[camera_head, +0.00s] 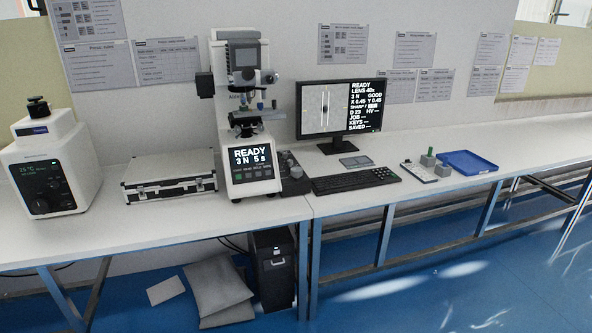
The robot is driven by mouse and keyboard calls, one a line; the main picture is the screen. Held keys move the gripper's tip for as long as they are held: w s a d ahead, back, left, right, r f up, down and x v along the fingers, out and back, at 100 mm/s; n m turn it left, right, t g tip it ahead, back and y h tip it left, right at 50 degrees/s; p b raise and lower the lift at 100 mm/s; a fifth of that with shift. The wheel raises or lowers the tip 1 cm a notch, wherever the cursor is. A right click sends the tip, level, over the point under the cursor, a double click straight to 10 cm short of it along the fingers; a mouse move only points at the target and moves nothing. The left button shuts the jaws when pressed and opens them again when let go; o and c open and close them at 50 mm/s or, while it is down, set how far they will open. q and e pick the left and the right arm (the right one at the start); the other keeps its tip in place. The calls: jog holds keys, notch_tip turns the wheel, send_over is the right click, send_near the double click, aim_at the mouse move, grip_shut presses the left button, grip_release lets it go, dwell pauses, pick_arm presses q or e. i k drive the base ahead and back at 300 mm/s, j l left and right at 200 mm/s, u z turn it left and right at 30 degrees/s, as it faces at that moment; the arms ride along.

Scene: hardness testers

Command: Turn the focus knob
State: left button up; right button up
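The hardness tester (240,110) stands upright on the bench, left of the monitor. Its front screen (252,158) reads "READY 3 N 5 s". A small dark round knob (271,77) sticks out at the right of its head. Small dark parts (246,118) sit around its stage; I cannot tell which part is the focus knob. The monitor (340,108) shows a lens picture with a small dark mark, and text with "READY", "LENS 40x" and "GOOD". The sharpness line is too small to read. Neither of my grippers is in view.
A keyboard (356,180) and a dark accessory block (291,176) lie close right of the tester. A silver case (169,185) lies left of it. A white machine (48,165) stands at far left. A blue tray (467,163) lies at right. Bench space beyond it is clear.

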aim_at(296, 172)
jog(key=i+j+u, duration=0.1)
jog(key=i+j, duration=0.15)
jog(key=i, duration=0.45)
jog(key=i+j+u, duration=0.15)
jog(key=i, duration=0.55)
jog(key=i+j+u, duration=0.1)
jog(key=i, duration=0.6)
